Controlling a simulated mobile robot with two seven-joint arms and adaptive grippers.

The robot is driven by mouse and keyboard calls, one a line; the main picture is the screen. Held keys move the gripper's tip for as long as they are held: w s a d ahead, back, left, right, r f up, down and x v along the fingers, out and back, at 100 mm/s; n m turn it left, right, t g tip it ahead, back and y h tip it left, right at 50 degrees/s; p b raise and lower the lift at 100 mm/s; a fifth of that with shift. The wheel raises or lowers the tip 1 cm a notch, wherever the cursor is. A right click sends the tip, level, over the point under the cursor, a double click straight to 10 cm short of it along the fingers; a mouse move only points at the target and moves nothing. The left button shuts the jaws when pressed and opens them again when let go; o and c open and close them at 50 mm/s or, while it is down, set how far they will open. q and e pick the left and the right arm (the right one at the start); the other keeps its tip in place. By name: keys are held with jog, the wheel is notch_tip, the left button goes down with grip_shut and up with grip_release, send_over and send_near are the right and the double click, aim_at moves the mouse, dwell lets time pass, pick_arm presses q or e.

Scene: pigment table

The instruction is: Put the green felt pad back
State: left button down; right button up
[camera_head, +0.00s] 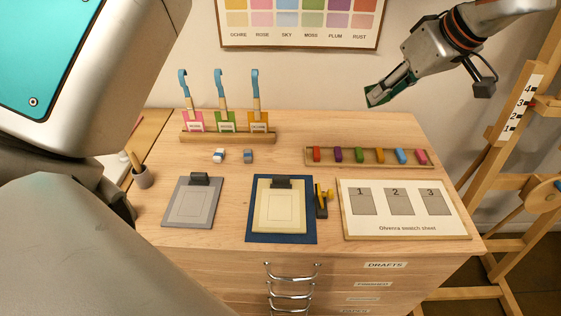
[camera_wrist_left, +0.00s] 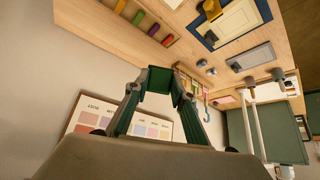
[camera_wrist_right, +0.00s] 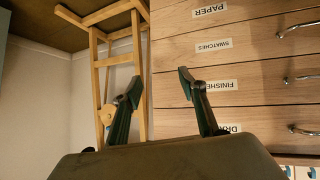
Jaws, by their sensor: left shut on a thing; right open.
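My left gripper (camera_head: 386,87) is in the air above the back right of the table, before the wall. It is shut on the green felt pad (camera_head: 374,96), a dark green square. In the left wrist view the pad (camera_wrist_left: 158,77) lies between the two fingertips, tilted. No surface touches the pad. My right gripper (camera_wrist_right: 160,86) is open and empty in front of the labelled drawers. It is outside the head view. The pad's resting place is not clear in these views.
A rack of coloured sticks (camera_head: 368,163) lies below the left gripper. A wooden holder (camera_head: 228,137) with brushes stands at the back left. The swatch sheet (camera_head: 405,228), blue board (camera_head: 252,235) and grey board (camera_head: 178,218) lie along the front. An easel (camera_head: 514,145) stands right.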

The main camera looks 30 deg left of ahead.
pick_arm(q)
jog(key=a+f+n+h+b, duration=0.2)
jog(key=a+f+n, duration=0.2)
jog(key=a+n, duration=0.95)
jog(key=a+f+n+h+b, duration=0.1)
jog(key=a+f+n+b, duration=0.15)
jog(key=a+n, duration=1.15)
jog(key=d+f+n, duration=0.1)
jog(key=f, duration=0.4)
jog(key=d+f+n, duration=0.1)
jog(key=f, duration=0.4)
jog(key=f+n, duration=0.1)
jog(key=f, duration=0.4)
jog(key=shift+s+d+f, duration=0.3)
jog(key=shift+d+f, duration=0.1)
jog(key=shift+f, duration=2.4)
pick_arm(e)
jog(key=shift+w+a+f+y, duration=0.15)
jog(key=shift+a+f, duration=0.3)
jog(key=shift+f, duration=0.15)
jog(key=shift+w+a+f+y, duration=0.15)
jog(key=shift+a+f, duration=0.3)
jog(key=shift+f, duration=0.15)
pick_arm(q)
jog(key=c, duration=1.7)
grip_release()
pick_arm(e)
jog(key=shift+f, duration=0.1)
